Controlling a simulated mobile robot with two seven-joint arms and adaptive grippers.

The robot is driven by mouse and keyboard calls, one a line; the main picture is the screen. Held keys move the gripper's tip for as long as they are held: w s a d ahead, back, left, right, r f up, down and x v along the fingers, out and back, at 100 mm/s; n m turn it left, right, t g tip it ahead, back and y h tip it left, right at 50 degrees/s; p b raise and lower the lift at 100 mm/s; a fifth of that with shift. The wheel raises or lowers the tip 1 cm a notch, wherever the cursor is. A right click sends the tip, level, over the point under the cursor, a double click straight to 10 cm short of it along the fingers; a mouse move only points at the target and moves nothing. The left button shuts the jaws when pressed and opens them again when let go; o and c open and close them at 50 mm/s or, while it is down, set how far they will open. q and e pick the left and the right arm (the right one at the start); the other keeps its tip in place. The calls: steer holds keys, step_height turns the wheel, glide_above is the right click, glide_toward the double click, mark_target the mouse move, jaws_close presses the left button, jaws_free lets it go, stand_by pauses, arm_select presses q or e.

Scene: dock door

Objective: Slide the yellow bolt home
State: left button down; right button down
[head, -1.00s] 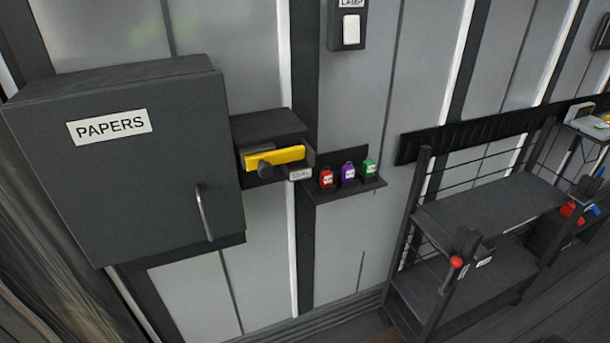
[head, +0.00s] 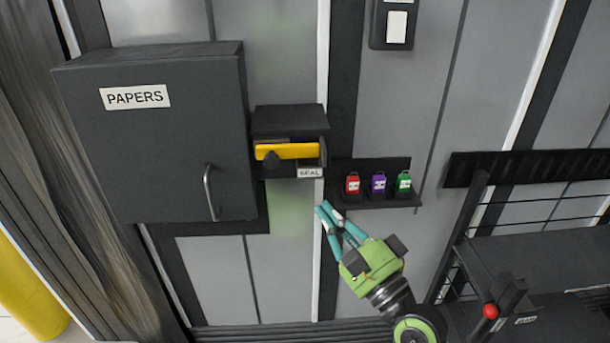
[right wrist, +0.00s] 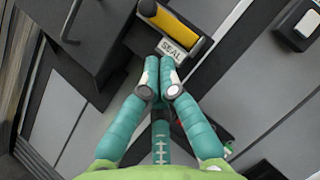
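The yellow bolt (head: 296,151) lies level in a dark housing (head: 290,118) on the wall, with a dark round knob (head: 271,161) near its left end. A bracket stands at the bolt's right end; whether the bolt enters it I cannot tell. In the right wrist view the bolt (right wrist: 182,22) shows at the top, partly cut off. My right gripper (head: 328,210) is below and right of the bolt, apart from it. Its teal fingers are together and empty; they also show in the right wrist view (right wrist: 161,62), just below the SEAL label. My left gripper is not in view.
The PAPERS cabinet (head: 160,150) with its handle (head: 209,192) juts out left of the housing. A small shelf (head: 375,198) with red, purple and green tags is to the right. A dark rack (head: 530,255) stands at lower right. Wall below the housing is clear.

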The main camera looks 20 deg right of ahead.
steer(key=shift+w+a+r, duration=0.1)
steer(key=shift+a, duration=0.1)
steer(key=p, duration=0.4)
glide_toward(279, 153)
steer(key=x, duration=0.4)
steer(key=shift+w, duration=0.15)
steer(key=a+p, duration=0.1)
steer(key=a, duration=0.1)
steer(key=w+a, duration=0.1)
steer(key=a, duration=0.2)
steer(key=shift+w+a+p, duration=0.1)
steer(key=shift+w+p, duration=0.15)
steer(key=shift+p, duration=0.1)
steer(key=shift+a, duration=0.1)
